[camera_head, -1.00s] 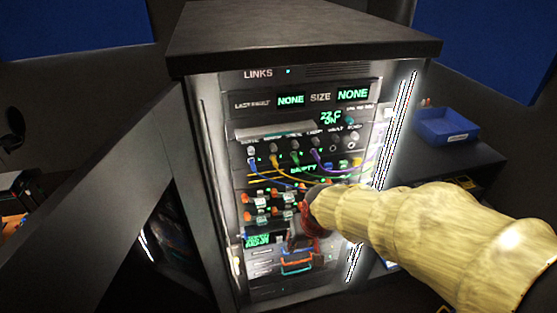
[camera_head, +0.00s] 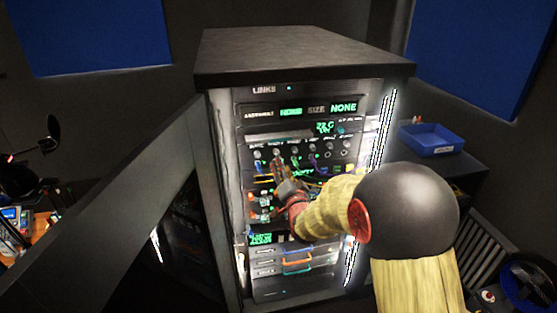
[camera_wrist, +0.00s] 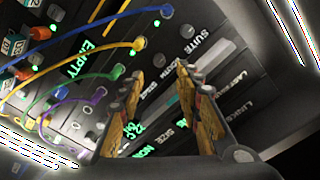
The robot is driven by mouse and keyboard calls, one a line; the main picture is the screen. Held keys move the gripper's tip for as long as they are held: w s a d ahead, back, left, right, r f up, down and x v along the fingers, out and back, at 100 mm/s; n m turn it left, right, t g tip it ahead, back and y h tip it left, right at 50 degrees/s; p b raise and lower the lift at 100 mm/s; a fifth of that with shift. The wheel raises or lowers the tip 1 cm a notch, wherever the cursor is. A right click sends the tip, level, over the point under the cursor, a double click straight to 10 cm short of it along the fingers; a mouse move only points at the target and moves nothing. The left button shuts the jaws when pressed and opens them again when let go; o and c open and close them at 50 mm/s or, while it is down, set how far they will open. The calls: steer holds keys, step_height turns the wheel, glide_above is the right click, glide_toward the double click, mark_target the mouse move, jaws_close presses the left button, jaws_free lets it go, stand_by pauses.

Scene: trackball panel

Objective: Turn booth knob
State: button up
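The rack panel (camera_head: 300,127) has a row of small knobs, each with a label. The booth knob (camera_wrist: 159,60) is a small dark round knob in the wrist view, beside a label that seems to read BOOTH. My gripper (camera_wrist: 166,76) is open, and the knob shows between and just beyond its two fingertips. I cannot tell whether they touch it. In the head view my gripper (camera_head: 277,160) reaches up in front of the second knob from the left and hides it. The suite knob (camera_wrist: 187,32) is beside it, clear of the fingers.
Blue, yellow, green and purple patch cables loop from sockets close to the knobs; the yellow cable (camera_wrist: 95,42) is near the fingers. A black cabinet top (camera_head: 300,52) overhangs the rack. A dark panel (camera_head: 140,200) stands at left. A blue bin (camera_head: 430,138) sits at right.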

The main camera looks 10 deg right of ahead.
mark_target(277, 154)
steer(key=w, duration=0.7)
steer(key=shift+w, duration=0.1)
steer(key=shift+c, duration=0.4)
steer(key=c, duration=0.7)
jaws_close()
